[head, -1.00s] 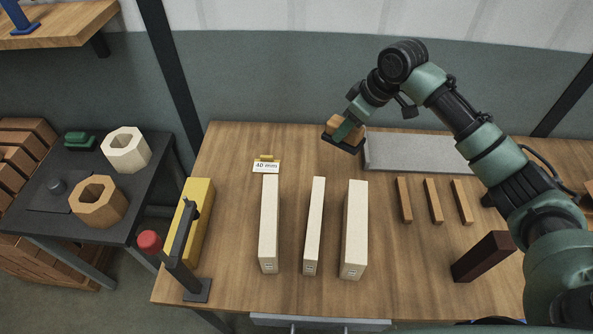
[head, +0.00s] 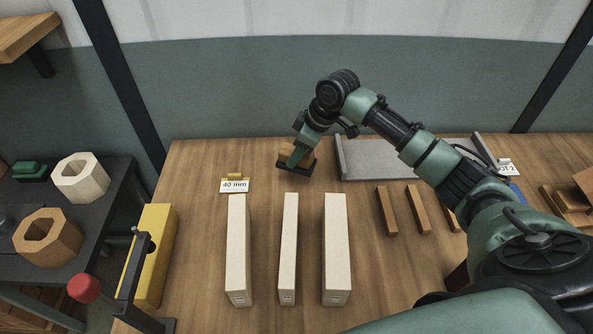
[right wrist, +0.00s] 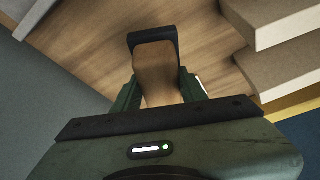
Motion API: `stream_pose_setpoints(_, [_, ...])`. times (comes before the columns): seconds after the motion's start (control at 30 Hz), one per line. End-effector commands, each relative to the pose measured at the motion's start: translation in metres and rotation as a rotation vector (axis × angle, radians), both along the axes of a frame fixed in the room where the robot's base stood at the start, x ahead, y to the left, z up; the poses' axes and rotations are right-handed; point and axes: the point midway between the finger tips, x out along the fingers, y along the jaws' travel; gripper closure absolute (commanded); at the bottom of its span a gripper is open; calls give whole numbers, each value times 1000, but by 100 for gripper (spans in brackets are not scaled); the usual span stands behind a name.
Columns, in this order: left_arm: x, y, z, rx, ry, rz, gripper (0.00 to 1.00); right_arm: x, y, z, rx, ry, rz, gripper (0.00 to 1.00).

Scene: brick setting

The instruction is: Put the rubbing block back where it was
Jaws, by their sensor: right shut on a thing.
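The rubbing block, a brown wooden grip on a black base (head: 297,167), is in my right gripper (head: 297,154), at the back of the workbench (head: 200,215). In the right wrist view the block's wooden top (right wrist: 156,72) sits between the green fingers (right wrist: 157,92), with its black base (right wrist: 150,37) beyond. The right gripper is shut on it. Whether the base touches the bench is hard to tell. My left gripper is not in view.
Three pale beams (head: 237,250) stand in front of the block. A "40 mm" card (head: 234,186) is to its left, a grey tray (head: 400,160) just right. Brown strips (head: 387,211) lie farther right. A yellow block (head: 157,250) and red-knobbed stand (head: 84,288) are at left.

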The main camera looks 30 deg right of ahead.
Motion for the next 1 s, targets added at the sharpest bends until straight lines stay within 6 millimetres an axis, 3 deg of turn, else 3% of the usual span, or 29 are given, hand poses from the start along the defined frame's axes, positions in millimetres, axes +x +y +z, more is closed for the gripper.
stream_pose_setpoints(0.1, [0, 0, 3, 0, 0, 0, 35, 0, 0, -22, 1, 1, -1, 96])
stream_pose_setpoints(0.3, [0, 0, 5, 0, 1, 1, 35, 1, 1, -39, 2, -2, 0, 96])
stream_pose_setpoints(0.53, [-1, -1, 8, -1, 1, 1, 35, 0, 1, -72, 2, -1, -1, 96])
stream_pose_setpoints(0.97, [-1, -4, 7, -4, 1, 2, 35, 1, 0, -81, 1, -3, -1, 96])
stream_pose_setpoints(1.0, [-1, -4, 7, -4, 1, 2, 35, 0, 0, -82, 0, -1, 0, 56])
